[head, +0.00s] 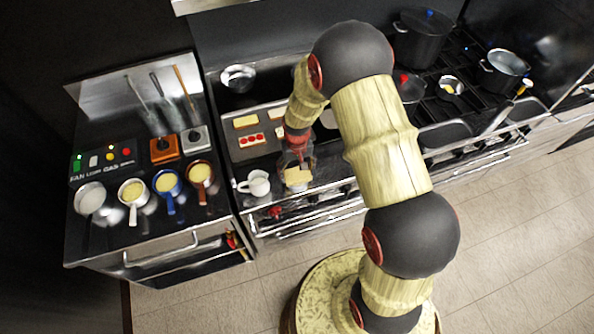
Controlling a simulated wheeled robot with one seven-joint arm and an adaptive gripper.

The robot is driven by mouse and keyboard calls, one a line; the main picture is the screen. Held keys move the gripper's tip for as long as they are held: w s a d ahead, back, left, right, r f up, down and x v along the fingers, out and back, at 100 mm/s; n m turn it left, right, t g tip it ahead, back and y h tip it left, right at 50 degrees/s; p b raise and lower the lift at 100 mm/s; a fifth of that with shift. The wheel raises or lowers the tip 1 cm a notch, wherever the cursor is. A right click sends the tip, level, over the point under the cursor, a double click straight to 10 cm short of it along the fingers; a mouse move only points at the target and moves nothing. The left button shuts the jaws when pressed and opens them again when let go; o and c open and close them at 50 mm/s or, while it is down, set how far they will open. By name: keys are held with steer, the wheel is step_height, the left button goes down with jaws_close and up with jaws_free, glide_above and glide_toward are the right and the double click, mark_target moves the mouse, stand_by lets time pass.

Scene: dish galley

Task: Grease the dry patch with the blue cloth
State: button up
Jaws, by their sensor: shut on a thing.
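My gripper (298,160) points down over the front of the middle counter. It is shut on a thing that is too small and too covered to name. A pale tan piece (297,175) shows right under the fingertips; I cannot tell if it is held or lies on the counter. I see no blue cloth that I can make out. I cannot pick out a dry patch either.
White cups (256,184) stand just left of my gripper. A tray with yellow and red pieces (247,121) lies behind them. A steel bowl (238,77) is further back. Several pans (134,192) line the left counter. A stove with pots (422,38) fills the right.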

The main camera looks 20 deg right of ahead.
mark_target(297, 173)
steer(key=shift+s, duration=0.1)
stand_by(0.5)
steer(key=shift+r+p, duration=2)
steer(key=shift+r, duration=1.5)
steer(key=shift+f, duration=0.1)
